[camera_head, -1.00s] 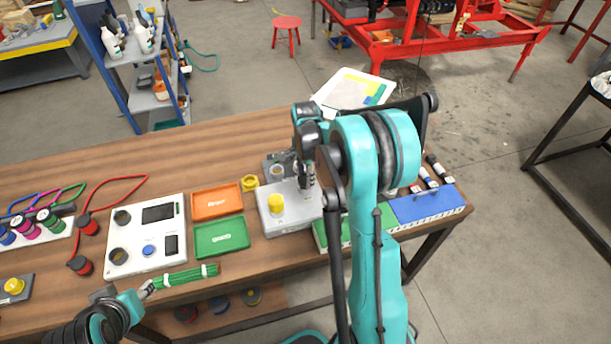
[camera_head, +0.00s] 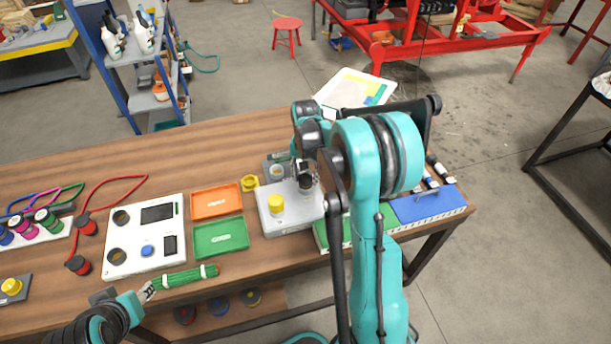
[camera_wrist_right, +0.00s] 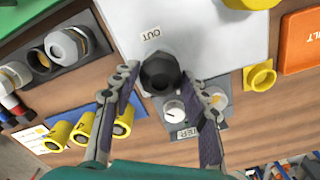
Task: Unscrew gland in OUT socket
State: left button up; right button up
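A dark hex gland (camera_wrist_right: 160,72) stands in the socket beside the OUT label on the white block (camera_wrist_right: 190,30) in the right wrist view. My right gripper (camera_wrist_right: 163,78) is open, with one finger on each side of the gland and a small gap visible on both sides. In the head view the white block (camera_head: 280,225) is at the table's front, with the dark gland (camera_head: 306,182) just below my right gripper (camera_head: 305,170). My left gripper (camera_head: 147,292) is low at the left, by the end of a green bundle (camera_head: 188,277); its grip is unclear.
A yellow cap (camera_head: 276,203) is on the same block. A yellow ring (camera_wrist_right: 260,77) and a grey box with a gauge (camera_wrist_right: 200,125) are close by. A dark holder with metal fittings (camera_wrist_right: 68,45) and several yellow cylinders (camera_wrist_right: 82,127) lie left. Orange (camera_head: 216,202) and green (camera_head: 221,237) trays are left.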

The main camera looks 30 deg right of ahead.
jog(key=shift+o, duration=1)
jog(key=m, duration=0.4)
jog(key=shift+m, duration=0.3)
jog(key=m, duration=0.4)
jog(key=shift+m+b, duration=0.35)
jog(key=shift+m, duration=0.05)
jog(key=c, duration=1.2)
jog(key=n, duration=0.4)
jog(key=shift+n, duration=0.4)
jog(key=n, duration=0.4)
jog(key=shift+n, duration=0.3)
